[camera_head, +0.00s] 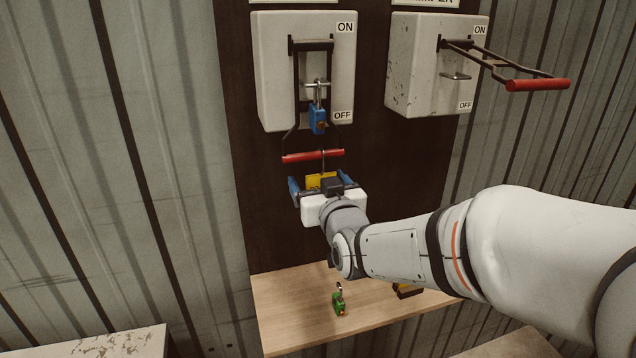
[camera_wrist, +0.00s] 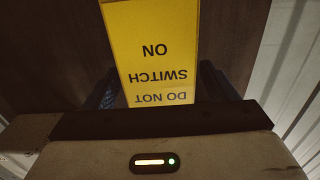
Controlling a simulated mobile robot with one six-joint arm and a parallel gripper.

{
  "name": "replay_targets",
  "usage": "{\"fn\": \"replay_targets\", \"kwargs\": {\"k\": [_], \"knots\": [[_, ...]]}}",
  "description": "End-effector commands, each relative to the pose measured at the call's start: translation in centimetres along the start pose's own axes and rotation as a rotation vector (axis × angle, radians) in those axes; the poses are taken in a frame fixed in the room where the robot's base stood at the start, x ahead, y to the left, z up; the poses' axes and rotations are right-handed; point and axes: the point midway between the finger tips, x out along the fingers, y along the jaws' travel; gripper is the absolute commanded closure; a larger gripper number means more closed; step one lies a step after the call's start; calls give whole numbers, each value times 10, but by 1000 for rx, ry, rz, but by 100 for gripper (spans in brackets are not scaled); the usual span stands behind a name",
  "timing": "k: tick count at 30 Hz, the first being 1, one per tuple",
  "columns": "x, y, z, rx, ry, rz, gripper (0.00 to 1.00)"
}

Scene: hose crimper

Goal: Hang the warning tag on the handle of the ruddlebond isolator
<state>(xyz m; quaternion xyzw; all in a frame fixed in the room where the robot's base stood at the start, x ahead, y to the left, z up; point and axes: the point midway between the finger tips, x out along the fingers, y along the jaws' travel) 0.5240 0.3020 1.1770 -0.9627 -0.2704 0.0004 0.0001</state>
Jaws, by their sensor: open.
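The yellow warning tag (camera_head: 316,181) is below the red handle (camera_head: 301,156) of the left isolator (camera_head: 270,70). A thin dark hook rises from the tag to that handle and appears to hang over it. In the wrist view the tag (camera_wrist: 150,40) reads "DO NOT SWITCH ON" upside down. My gripper (camera_head: 320,184) is open just below the handle, its blue-padded fingers apart on either side of the tag. The left handle is down at OFF with a blue padlock (camera_head: 317,119) fitted. The isolators' name labels are cut off.
A right isolator (camera_head: 420,65) has its red handle (camera_head: 538,84) sticking outward at the right. Below, a wooden shelf (camera_head: 285,310) holds a green padlock (camera_head: 339,300) and a dark and yellow object (camera_head: 408,290). Corrugated metal wall stands behind the dark board.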

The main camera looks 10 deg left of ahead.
Motion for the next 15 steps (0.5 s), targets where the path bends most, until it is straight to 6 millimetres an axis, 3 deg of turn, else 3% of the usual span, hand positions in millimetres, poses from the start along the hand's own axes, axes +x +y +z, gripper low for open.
{"fn": "replay_targets", "kwargs": {"k": [5, 15], "knots": [[-12, 0, 0, 0, 1, -1, 21], [-62, -1, 0, -1, 2, -3, 21]]}}
